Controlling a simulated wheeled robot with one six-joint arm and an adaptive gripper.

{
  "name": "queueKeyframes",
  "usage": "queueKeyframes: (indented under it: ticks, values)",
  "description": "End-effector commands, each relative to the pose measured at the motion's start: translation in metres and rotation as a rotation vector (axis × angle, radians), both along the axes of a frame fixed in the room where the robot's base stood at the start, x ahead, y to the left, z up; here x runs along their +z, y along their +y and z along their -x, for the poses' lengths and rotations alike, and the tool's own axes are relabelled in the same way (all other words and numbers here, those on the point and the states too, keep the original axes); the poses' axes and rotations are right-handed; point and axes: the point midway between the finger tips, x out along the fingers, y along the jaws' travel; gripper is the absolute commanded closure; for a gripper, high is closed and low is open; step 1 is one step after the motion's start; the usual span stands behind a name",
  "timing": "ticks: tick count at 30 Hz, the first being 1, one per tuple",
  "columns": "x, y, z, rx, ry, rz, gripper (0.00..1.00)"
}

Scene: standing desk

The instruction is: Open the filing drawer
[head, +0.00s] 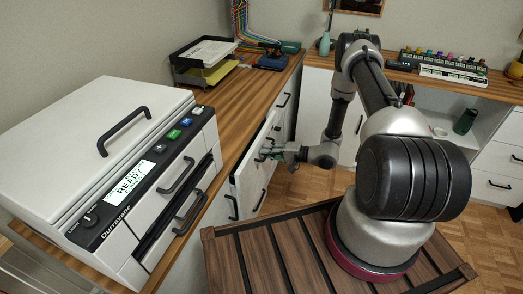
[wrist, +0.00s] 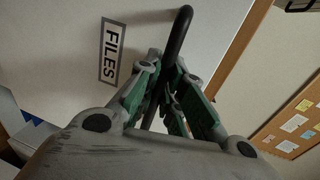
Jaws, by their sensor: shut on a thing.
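The filing drawer front (head: 247,172) is a pale panel under the wooden desk top, and it appears to stand a little out from the cabinet face. In the wrist view its white front (wrist: 75,45) carries a FILES label (wrist: 114,50) beside a black bar handle (wrist: 178,38). My gripper (head: 273,152) is at the drawer front, and in the wrist view its green-padded fingers (wrist: 166,82) are closed around the handle. The lower part of the handle is hidden between the fingers.
A large white machine (head: 110,160) with black handles sits on the desk at left. A paper tray (head: 203,60) stands behind it. White cabinets with a shelf (head: 445,120) line the right. Wooden floor (head: 300,188) shows between the drawer and my base.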

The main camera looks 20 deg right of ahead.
Motion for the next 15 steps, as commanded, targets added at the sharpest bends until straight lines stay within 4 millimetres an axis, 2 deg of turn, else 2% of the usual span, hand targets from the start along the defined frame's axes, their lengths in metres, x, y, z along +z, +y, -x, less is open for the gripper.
queueKeyframes:
  ticks: [15]
  values:
    - [-0.001,-0.081,0.057,-0.005,0.002,0.001,1.0]
